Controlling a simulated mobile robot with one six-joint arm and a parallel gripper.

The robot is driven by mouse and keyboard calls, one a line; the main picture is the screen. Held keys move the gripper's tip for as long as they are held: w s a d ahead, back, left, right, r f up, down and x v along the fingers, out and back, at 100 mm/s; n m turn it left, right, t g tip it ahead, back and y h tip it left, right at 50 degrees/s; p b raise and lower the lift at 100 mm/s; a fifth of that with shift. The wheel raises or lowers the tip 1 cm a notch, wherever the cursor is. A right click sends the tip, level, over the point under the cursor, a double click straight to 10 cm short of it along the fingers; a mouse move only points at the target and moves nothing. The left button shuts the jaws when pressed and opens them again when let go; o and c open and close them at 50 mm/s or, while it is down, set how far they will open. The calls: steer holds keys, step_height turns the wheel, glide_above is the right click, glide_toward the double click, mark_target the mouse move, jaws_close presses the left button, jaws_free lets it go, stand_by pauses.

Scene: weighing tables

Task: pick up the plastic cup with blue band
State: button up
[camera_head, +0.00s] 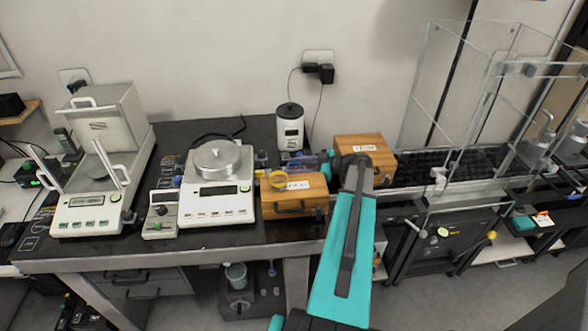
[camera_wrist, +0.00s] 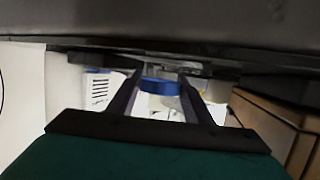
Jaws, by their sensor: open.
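A clear plastic cup with a blue band (camera_wrist: 161,87) shows in the wrist view, straight ahead between my fingers. Its lower part is partly hidden by the fingers, and I cannot tell whether they touch it. My gripper (camera_wrist: 161,76) is open, one finger on each side of the cup in the picture. In the head view, my arm reaches over the table's back right, with its end between two wooden boxes. The cup cannot be made out clearly there.
Another wooden box (camera_head: 365,147) is close behind. A white canister (camera_head: 290,131), a balance (camera_head: 217,203) and a glass enclosure (camera_head: 455,90) stand around.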

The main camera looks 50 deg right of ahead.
steer(key=shift+c, duration=0.4)
steer(key=c, duration=0.7)
steer(key=shift+r, duration=0.1)
step_height(320, 180, up, 10)
steer(key=b, duration=0.2)
steer(key=shift+b, duration=0.4)
